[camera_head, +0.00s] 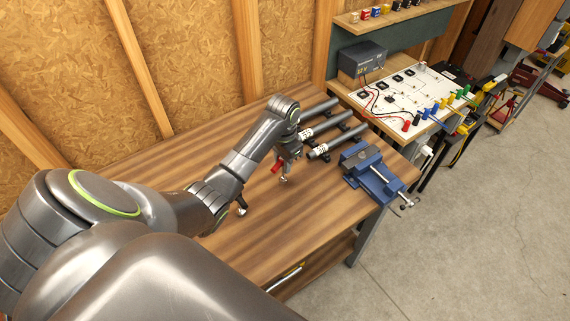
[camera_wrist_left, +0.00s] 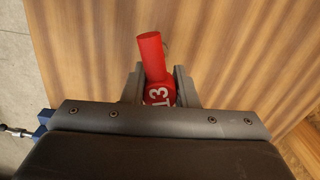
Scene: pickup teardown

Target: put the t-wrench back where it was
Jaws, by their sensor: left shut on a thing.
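My left gripper (camera_head: 288,158) is over the wooden workbench and shut on a red t-wrench handle (camera_head: 277,166). In the left wrist view, the red handle (camera_wrist_left: 150,54) with a white "13" sits between the two fingers (camera_wrist_left: 158,90), one arm of it pointing up in the picture. The wrench's shaft and lower end are mostly hidden there. Other t-wrenches with blue (camera_head: 435,110), green (camera_head: 466,90) and yellow (camera_head: 461,128) handles stand at the edge of the side bench to the right. My right gripper is not in view.
A blue vise (camera_head: 375,175) is at the workbench's right end. Several dark cylinders (camera_head: 332,142) lie behind it. The side bench holds a white board (camera_head: 400,95) with cables and a 12 V power box (camera_head: 362,62). The workbench (camera_head: 290,225) is clear in front.

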